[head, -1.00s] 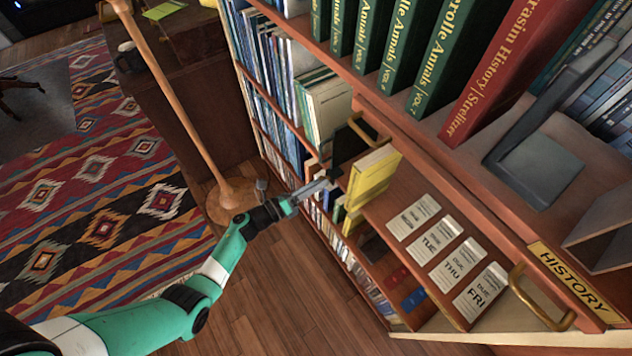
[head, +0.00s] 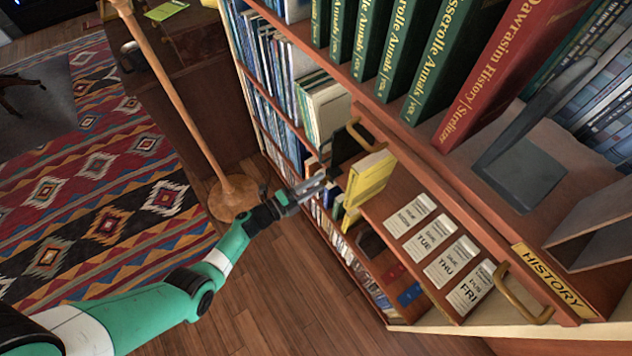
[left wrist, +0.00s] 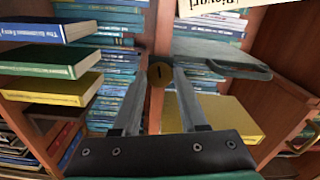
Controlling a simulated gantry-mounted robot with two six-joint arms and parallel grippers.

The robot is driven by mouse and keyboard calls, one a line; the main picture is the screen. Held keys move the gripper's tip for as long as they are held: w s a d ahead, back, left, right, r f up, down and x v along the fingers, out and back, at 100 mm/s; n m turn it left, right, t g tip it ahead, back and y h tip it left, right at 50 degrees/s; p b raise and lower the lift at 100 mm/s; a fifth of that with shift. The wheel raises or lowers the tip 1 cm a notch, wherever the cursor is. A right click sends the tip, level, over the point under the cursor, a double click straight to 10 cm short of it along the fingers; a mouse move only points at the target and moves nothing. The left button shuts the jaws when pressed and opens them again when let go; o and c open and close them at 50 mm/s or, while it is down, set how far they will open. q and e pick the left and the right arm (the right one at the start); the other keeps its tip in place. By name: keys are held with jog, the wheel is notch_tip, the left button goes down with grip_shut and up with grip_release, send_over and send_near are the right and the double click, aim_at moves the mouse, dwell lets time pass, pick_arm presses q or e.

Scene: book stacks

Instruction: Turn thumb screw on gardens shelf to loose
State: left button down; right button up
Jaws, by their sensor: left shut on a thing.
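A round brass thumb screw (left wrist: 160,73) with a dark slot shows in the left wrist view, at the edge of a wooden upright. My left gripper (head: 325,181) reaches in from the left at the bookcase's side shelves in the head view. In the left wrist view its two grey fingers (left wrist: 161,70) converge on the brass screw, shut on it. In the head view the screw is hidden by the fingers and the books. My right gripper is in neither view. I cannot read the name of the shelf by the screw.
A pulled-out shelf holds yellow books (head: 368,178) just right of the gripper, and date cards (head: 437,233). A brass handle (head: 523,300) sits by the HISTORY label (head: 551,279). A wooden floor stand (head: 232,192) stands left of the gripper. Open floor lies below.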

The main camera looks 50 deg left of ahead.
pick_arm(q)
jog(key=shift+n, duration=0.9)
jog(key=shift+c, duration=2.3)
grip_release()
jog(key=shift+s+p, duration=0.35)
jog(key=shift+p, duration=0.05)
jog(key=s+a+p, duration=0.1)
jog(key=s+p, duration=0.2)
jog(key=s, duration=0.7)
jog(key=shift+s+a, duration=0.25)
jog(key=shift+s, duration=0.15)
